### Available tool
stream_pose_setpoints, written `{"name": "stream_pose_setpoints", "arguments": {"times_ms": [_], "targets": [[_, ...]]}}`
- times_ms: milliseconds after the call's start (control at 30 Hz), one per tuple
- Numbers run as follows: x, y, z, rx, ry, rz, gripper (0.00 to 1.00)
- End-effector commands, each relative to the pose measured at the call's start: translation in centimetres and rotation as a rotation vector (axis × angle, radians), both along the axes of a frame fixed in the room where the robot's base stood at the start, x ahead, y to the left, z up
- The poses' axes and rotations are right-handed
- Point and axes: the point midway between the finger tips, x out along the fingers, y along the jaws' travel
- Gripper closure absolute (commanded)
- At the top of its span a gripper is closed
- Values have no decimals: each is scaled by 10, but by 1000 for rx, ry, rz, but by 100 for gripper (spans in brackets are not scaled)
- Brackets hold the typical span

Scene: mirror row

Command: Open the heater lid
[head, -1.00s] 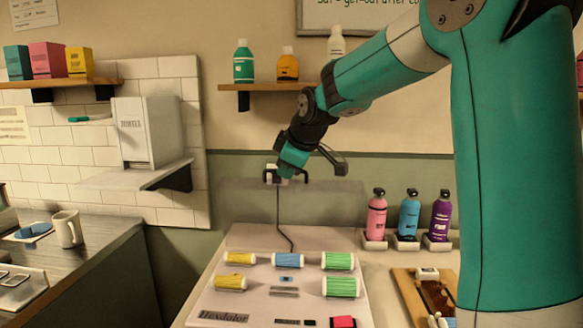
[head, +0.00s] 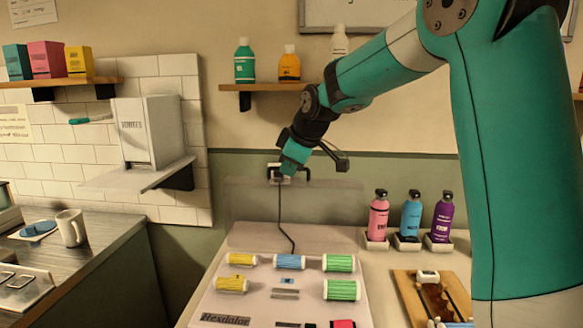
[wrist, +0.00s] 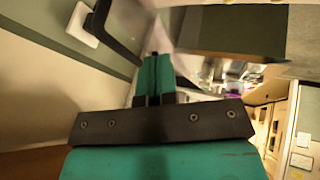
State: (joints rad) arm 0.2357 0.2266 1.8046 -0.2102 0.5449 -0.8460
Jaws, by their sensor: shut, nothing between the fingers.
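The heater (head: 255,302) is a pale box at the bottom centre of the head view, with coloured rollers on its top. Its clear lid (head: 325,205) stands upright at the back edge, raised off the rollers. A black handle (head: 306,173) sits at the lid's top edge; a dark bar that looks like this handle (wrist: 116,35) shows in the wrist view. My gripper (head: 284,172) is at the handle, its teal fingers (wrist: 155,60) shut with nothing between them. I cannot tell whether they touch the handle.
A wall shelf with bottles (head: 262,87) is above my gripper. Pink, blue and purple bottles (head: 411,215) stand right of the heater, behind a wooden tray (head: 405,285). A mug (head: 70,228) is on the left counter. A cable (head: 281,220) runs up behind the lid.

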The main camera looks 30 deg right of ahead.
Motion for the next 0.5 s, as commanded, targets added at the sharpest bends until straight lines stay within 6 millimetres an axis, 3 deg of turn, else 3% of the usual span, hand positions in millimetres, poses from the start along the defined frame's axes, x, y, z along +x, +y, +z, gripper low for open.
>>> {"name": "stream_pose_setpoints", "arguments": {"times_ms": [100, 300, 500], "targets": [[-14, 12, 9, -2, -6, 0, 100], [-38, 5, 52, -2, -6, -3, 100], [-53, 2, 80, -1, -2, -1, 100]]}}
